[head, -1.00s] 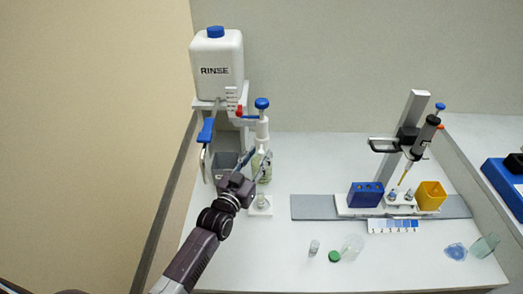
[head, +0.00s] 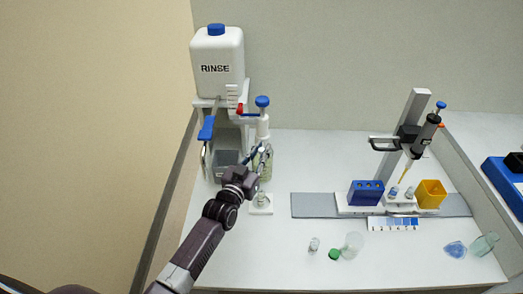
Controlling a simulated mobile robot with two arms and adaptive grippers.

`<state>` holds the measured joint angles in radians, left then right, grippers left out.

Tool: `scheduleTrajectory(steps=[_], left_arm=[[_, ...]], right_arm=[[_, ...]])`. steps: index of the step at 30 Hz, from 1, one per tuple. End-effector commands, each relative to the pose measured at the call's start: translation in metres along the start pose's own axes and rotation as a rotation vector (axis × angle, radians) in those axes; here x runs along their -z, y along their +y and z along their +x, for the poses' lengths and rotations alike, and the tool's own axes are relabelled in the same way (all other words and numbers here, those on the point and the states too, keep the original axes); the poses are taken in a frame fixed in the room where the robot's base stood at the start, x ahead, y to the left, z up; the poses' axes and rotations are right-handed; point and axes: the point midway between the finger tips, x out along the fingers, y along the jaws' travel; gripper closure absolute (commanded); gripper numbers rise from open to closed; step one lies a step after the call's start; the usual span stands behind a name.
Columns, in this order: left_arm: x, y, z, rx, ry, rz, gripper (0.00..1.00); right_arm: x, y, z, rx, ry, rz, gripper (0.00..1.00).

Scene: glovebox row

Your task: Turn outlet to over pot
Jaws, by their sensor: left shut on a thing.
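A pump dispenser with a blue knob (head: 262,101) and a white body (head: 262,128) stands on a pale green bottle (head: 267,167) at the left of the bench. A red-tipped side part (head: 239,109) points left from its body. My left gripper (head: 259,152) is in front of the bottle, just below the white body. It is shut on what seems to be the dispenser's outlet, which its fingers mostly hide. A small clear pot (head: 261,199) stands on a white pad (head: 262,210) in front of the bottle, below the gripper. My right gripper is out of view.
A RINSE tank (head: 217,62) on a stand, with a blue lever (head: 206,129), and a grey bin (head: 225,160) stand left of the dispenser. A vial (head: 314,244), green cap (head: 334,254) and clear beaker (head: 353,243) lie at front. A pipette rig (head: 411,130) stands right.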

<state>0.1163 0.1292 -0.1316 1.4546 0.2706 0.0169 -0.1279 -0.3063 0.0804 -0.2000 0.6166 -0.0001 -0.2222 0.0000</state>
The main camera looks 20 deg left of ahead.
Motion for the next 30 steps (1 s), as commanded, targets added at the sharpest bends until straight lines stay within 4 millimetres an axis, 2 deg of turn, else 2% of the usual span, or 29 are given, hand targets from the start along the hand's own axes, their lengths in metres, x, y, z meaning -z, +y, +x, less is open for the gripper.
scheduleTrajectory(steps=[7, 18, 30], left_arm=[[0.000, -0.001, 0.000, -0.007, 0.002, 0.002, 1.00], [0.002, -0.011, -0.002, -0.108, 0.012, 0.007, 1.00], [0.003, -0.013, -0.004, -0.133, 0.004, -0.001, 1.00]], right_arm=[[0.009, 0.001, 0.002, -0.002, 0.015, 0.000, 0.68], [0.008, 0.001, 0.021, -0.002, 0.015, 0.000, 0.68], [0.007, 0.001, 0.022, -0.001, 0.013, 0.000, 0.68]])
